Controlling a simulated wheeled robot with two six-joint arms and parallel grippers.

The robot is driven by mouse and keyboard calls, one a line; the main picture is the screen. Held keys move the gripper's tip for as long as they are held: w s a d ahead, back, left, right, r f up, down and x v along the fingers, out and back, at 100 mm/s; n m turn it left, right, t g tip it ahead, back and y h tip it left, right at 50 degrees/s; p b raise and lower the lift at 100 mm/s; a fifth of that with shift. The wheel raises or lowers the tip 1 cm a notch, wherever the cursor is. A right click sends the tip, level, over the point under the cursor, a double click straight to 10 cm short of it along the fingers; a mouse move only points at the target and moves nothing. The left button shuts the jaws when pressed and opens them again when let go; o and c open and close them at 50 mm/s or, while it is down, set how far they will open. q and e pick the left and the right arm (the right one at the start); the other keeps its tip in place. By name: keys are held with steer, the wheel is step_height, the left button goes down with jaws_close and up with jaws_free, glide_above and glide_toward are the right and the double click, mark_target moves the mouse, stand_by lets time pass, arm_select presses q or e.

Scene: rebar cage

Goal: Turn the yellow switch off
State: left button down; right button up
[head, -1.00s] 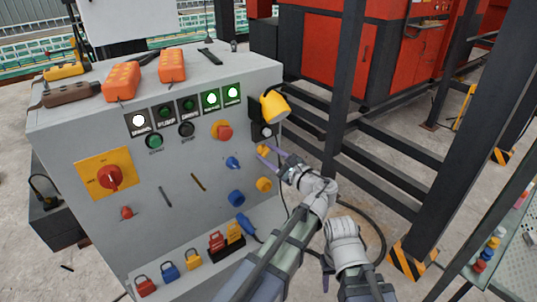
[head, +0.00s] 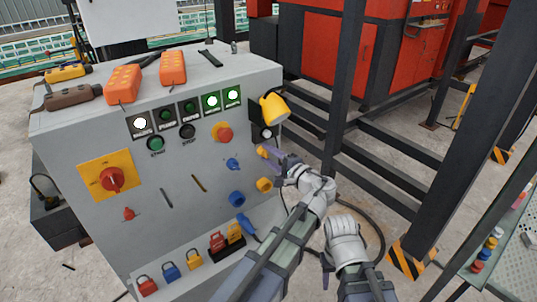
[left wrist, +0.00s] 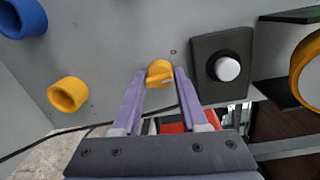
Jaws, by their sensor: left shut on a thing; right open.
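The yellow switch (left wrist: 160,70) is a small yellow knob on the grey panel face. In the left wrist view it sits between the two purple fingertips of my left gripper (left wrist: 161,79), which is shut on it. In the head view the yellow switch (head: 262,151) is mostly covered by my left gripper (head: 266,154) at the panel's right edge. A pale mark shows on the knob, but its setting is hard to read. My right gripper (head: 327,272) is low in front of the cabinet, partly hidden by its own arm, and holds nothing that I can see.
The grey control cabinet (head: 95,215) carries a red rotary switch (head: 111,179), a blue switch (head: 232,164) and lit buttons. A yellow ring (head: 264,185) and a black-framed white button (left wrist: 227,68) flank the yellow switch. Dark steel posts (head: 347,90) stand to the right.

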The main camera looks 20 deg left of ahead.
arm_select(q)
steer(key=shift+r+n+t+h, duration=0.1)
steer(key=shift+n+t+h, duration=0.2)
steer(key=shift+n, duration=3.6)
steer(key=shift+c, duration=2.3)
jaws_free()
steer(key=shift+s, duration=0.2)
